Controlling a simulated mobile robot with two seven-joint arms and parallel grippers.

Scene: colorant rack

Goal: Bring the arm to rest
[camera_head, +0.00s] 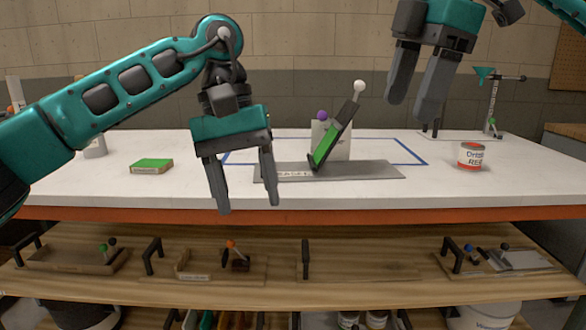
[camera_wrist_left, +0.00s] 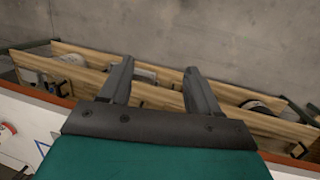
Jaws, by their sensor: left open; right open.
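My left gripper (camera_head: 247,205) hangs open and empty in front of the white tabletop (camera_head: 120,188), fingers pointing down near its front edge. In the left wrist view its two fingers (camera_wrist_left: 158,85) are spread with nothing between them, above the wooden shelf (camera_wrist_left: 165,98) and the floor. My right gripper (camera_head: 418,90) is open and empty at the upper right, raised above the back of the table. Its fingers point down and its arm runs out of the picture.
On the table stand a green block (camera_head: 151,165), a grey plate (camera_head: 370,171) with a tilted green-and-black tool (camera_head: 333,140), a white container (camera_head: 342,148), a labelled can (camera_head: 471,155) and a stand with a green funnel (camera_head: 485,75). Wooden shelves (camera_head: 330,290) with trays lie below.

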